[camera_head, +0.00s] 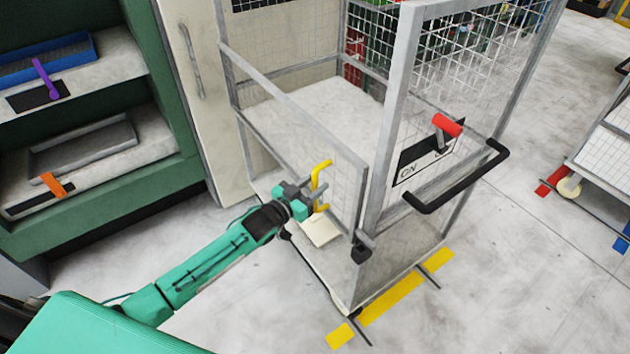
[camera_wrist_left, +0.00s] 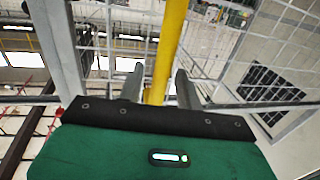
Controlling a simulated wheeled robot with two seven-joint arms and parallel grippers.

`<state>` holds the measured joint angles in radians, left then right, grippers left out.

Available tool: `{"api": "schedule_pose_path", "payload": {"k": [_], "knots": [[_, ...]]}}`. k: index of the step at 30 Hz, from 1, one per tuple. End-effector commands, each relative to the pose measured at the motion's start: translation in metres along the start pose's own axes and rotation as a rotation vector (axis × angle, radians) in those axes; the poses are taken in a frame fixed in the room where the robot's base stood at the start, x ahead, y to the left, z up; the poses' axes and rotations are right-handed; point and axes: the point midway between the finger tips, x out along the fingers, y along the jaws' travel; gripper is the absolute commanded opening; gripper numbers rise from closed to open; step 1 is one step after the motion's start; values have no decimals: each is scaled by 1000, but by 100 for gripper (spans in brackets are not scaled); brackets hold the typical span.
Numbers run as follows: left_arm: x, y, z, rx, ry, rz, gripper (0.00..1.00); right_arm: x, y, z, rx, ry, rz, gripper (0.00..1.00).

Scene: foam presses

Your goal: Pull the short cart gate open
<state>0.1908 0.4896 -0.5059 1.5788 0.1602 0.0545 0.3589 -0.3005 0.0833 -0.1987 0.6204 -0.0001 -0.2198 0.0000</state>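The short cart gate (camera_head: 345,164) is the low, grey-framed mesh panel on the cart's left side. Its right edge stands close to the cart's corner post, and I cannot tell whether they touch. A yellow handle (camera_head: 319,172) is fixed to its outer face. My left gripper (camera_head: 314,194) is at the handle, coming from the left. In the left wrist view the yellow handle bar (camera_wrist_left: 168,45) passes between the two fingers of the left gripper (camera_wrist_left: 159,80), with gaps visible on both sides. The left gripper is open around the bar. My right gripper is out of view.
The cart has a black push handle (camera_head: 455,183) and a red-knobbed lever (camera_head: 446,126) on its right side. Green shelving (camera_head: 165,60) stands at the left. Another cart (camera_head: 605,150) is at the right. Floor in front of the gate is clear beyond my arm.

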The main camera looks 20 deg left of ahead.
Motion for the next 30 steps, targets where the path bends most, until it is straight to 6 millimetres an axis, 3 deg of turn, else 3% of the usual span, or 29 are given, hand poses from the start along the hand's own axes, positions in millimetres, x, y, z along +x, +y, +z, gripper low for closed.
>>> {"api": "schedule_pose_path", "payload": {"k": [11,17,25,30], "knots": [[6,0,0,0,0,1,35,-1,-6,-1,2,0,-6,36],[6,0,0,0,0,0,0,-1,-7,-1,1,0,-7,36],[4,0,0,1,0,3,0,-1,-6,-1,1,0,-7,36],[-7,-4,1,3,-2,18,0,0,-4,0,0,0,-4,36]]}}
